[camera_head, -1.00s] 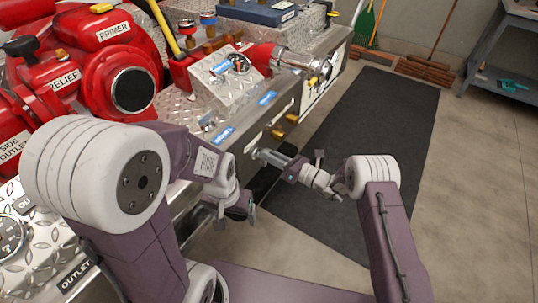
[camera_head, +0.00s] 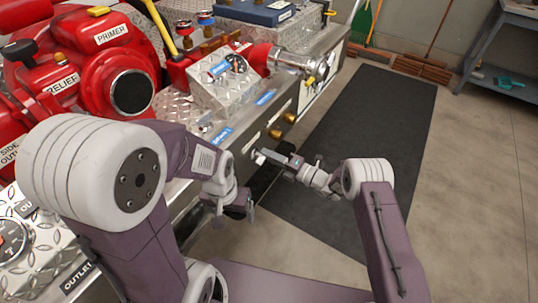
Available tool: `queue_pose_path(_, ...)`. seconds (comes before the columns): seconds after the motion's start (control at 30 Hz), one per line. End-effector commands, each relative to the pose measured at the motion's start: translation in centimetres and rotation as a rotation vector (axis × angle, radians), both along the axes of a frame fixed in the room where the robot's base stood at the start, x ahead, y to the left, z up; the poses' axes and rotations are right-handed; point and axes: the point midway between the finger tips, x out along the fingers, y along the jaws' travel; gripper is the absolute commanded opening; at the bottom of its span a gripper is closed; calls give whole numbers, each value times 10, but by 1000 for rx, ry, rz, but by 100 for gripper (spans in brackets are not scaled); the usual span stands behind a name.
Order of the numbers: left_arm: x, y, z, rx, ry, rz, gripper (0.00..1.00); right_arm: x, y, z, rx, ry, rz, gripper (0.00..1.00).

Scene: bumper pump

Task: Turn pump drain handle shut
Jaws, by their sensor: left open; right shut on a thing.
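The pump panel (camera_head: 238,139) is a metal side face with blue labels. Small brass knobs (camera_head: 289,117) stick out along it. My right gripper (camera_head: 263,158) reaches in from the right and is shut at the lower front of the panel. It is shut on a small pale part there, which looks like the drain handle; the fingers mostly hide its shape and angle. My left gripper (camera_head: 238,209) is lower and nearer, below the panel edge. It is open and empty, apart from the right gripper.
Red pump housings (camera_head: 111,65) and a red nozzle (camera_head: 262,54) sit on the diamond-plate deck at left and top. A dark mat (camera_head: 375,110) covers the floor at right. A workbench (camera_head: 502,30) and brooms stand at the back.

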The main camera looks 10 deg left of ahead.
Motion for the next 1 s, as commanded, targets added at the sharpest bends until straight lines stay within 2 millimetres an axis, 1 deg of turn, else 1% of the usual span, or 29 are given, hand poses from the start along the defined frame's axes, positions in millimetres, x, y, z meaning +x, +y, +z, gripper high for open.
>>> queue_pose_path(0.03, 0, 0, 0, 0, 0, 0, 80, -3, 1, -6, 2, 39, 7, 0)
queue_pose_path(0.2, 0, 0, 0, 0, 0, 0, 80, -3, 0, -8, 39, 139, 7, 0)
queue_pose_path(0.4, 0, 0, 0, 0, 0, 0, 80, -3, 1, -9, 66, 215, 6, 0)
queue_pose_path(0.6, 0, 0, 1, 0, 0, 0, 80, -4, 1, -9, 80, 253, 7, 0)
queue_pose_path(1.0, 0, 0, 1, 0, 0, 0, 80, -4, 1, -10, 83, 260, 7, 0)
